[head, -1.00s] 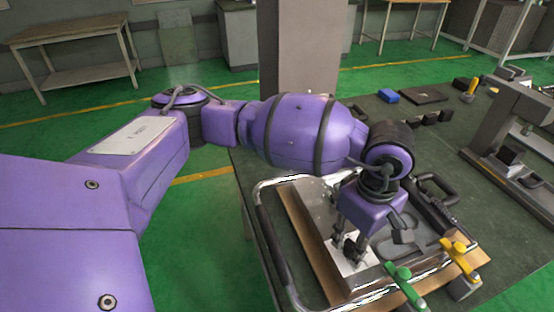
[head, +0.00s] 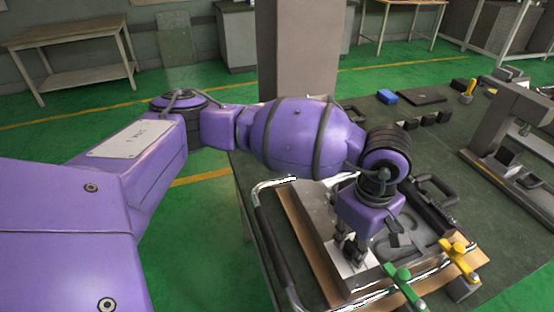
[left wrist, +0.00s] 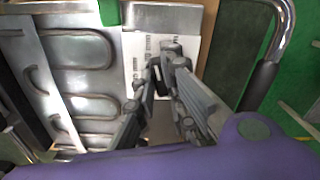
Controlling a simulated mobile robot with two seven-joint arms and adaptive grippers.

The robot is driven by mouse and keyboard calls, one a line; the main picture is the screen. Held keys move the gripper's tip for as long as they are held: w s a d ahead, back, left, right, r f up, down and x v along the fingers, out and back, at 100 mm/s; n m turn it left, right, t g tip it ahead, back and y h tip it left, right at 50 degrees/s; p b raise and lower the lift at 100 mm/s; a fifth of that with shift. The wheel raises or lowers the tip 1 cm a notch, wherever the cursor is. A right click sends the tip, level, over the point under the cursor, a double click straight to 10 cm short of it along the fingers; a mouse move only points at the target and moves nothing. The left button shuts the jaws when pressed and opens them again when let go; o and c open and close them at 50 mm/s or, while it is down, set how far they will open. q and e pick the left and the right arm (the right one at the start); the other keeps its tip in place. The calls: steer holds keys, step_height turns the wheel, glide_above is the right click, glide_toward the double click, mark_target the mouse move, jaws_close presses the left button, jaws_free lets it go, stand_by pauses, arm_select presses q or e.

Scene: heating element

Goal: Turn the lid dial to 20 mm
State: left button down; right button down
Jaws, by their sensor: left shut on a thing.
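My left gripper (head: 352,254) points down at the metal lid (head: 318,214) of the heating unit. In the left wrist view its fingers (left wrist: 164,66) close together over a white printed plate (left wrist: 134,62). They are shut on a small dark part, the lid dial, which the fingertips mostly hide. The marks on the plate are too small to read, so the dial's setting cannot be told. My right gripper is not in view.
A bent chrome tube handle (head: 272,240) with a dark grip runs along the unit's left side. A green-handled clamp (head: 402,280) and a yellow-handled clamp (head: 458,252) stand at its front. A grey stand (head: 512,130) is at the right.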

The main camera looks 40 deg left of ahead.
mark_target(354, 245)
arm_select(q)
steer(key=shift+w+d+r, duration=0.1)
steer(key=shift+w+r, duration=0.15)
stand_by(0.6)
steer(key=c, duration=1.8)
jaws_free()
steer(key=shift+c, duration=0.2)
steer(key=shift+s, duration=0.1)
steer(key=shift+f, duration=0.1)
step_height(354, 245, up, 12)
steer(key=shift+c, duration=0.4)
